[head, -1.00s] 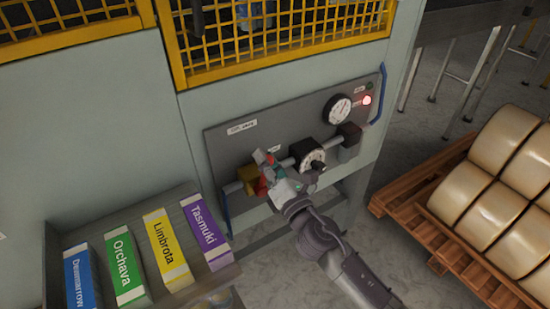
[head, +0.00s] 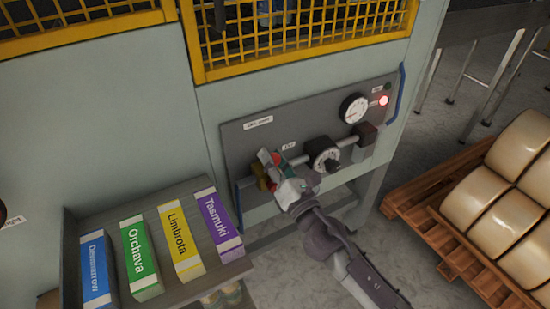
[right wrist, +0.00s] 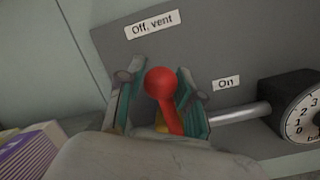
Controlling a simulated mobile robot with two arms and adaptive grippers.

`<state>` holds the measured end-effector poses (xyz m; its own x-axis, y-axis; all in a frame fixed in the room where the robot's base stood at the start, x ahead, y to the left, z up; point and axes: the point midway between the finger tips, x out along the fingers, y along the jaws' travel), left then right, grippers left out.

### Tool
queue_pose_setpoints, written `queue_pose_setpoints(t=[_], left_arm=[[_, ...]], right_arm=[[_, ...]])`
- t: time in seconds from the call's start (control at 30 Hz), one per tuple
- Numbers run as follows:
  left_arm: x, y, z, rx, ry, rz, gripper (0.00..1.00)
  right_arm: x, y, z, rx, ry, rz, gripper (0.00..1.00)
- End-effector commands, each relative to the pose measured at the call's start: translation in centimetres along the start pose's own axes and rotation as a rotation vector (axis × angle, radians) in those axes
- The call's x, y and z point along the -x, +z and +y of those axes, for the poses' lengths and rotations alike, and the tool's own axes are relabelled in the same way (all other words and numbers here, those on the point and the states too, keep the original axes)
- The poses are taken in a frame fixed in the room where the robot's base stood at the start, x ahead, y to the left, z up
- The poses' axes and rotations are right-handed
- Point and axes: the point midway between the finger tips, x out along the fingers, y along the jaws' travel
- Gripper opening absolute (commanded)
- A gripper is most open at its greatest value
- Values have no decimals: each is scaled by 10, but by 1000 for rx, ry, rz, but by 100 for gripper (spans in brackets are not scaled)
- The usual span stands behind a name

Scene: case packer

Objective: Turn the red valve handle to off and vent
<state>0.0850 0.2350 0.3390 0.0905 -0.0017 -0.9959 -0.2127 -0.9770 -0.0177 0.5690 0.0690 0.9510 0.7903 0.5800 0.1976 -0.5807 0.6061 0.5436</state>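The red valve handle (right wrist: 160,84) has a round knob on a short stem. In the right wrist view it stands between the two fingers of my right gripper (right wrist: 160,98). The fingers are apart; a gap shows left of the stem, and the right finger is very close to it. Contact cannot be told. The knob lies below the "Off, vent" label (right wrist: 153,26) and left of the "On" label (right wrist: 226,83). In the head view my right gripper (head: 274,165) largely hides the handle and the yellow valve body. My left gripper is not in view.
A tray (head: 71,232) of labelled cartons is at lower left. A wooden pallet (head: 406,204) stands at right.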

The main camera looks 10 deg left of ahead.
Motion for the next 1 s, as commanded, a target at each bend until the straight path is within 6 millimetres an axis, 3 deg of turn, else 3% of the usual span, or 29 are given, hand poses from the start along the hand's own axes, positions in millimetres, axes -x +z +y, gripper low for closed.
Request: queue_pose_setpoints(t=[0.03,0.13,0.53,1.0], left_arm=[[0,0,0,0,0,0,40],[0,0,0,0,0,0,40],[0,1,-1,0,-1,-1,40],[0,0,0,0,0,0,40]], right_arm=[[1,-5,2,-5,5,8,45],[1,-4,1,-3,3,8,59],[10,-2,-2,3,-3,3,59],[100,-4,1,-4,-1,4,59]])
